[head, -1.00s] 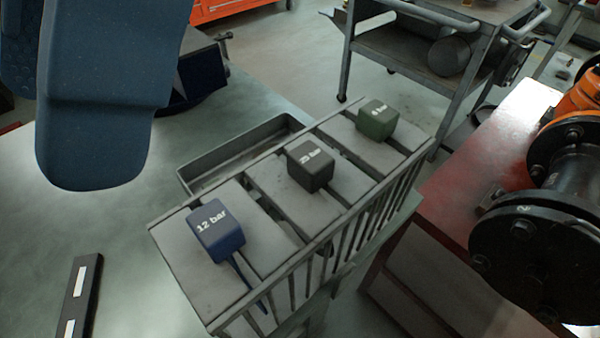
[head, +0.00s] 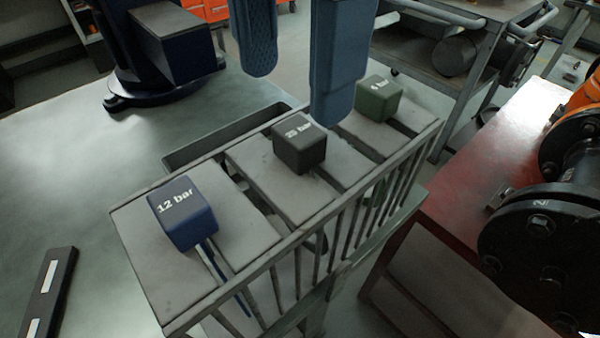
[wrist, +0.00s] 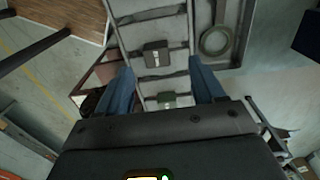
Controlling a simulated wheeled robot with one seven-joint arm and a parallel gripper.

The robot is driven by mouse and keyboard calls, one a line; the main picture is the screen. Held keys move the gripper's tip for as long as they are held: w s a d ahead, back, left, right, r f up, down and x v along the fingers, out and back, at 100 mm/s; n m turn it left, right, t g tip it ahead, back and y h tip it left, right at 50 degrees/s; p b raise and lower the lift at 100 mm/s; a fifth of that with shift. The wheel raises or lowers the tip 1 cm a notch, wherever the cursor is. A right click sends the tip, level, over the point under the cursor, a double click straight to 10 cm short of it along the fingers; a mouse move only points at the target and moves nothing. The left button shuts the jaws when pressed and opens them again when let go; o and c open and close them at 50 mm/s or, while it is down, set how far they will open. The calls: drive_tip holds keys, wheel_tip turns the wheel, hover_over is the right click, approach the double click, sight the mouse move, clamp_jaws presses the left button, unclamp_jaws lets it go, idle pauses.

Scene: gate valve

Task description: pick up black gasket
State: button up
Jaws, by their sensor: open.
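The black gasket's dark block handle (head: 299,143), marked 25 bar, sits in the middle slot of the grey rack (head: 160,285); its lower part is mostly hidden by the rack. The black block also shows in the wrist view (wrist: 157,54), beyond the fingertips. My gripper (head: 294,95) is open and empty, its two blue fingers above and behind the black block in the head view. In the wrist view my gripper (wrist: 163,88) has its fingers either side of the rack, with the green block (wrist: 167,98) seen between them.
A blue 12 bar block (head: 183,212) and a green block (head: 378,98) sit in the outer slots. A red bench (head: 480,180) with a flanged black pipe (head: 540,240) stands at right.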

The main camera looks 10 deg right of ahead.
sight(299, 130)
wheel_tip(299, 130, down, 4)
drive_tip(key=shift+s+d+f, duration=0.1)
drive_tip(key=shift+s+d, duration=0.05)
clamp_jaws()
idle(0.7)
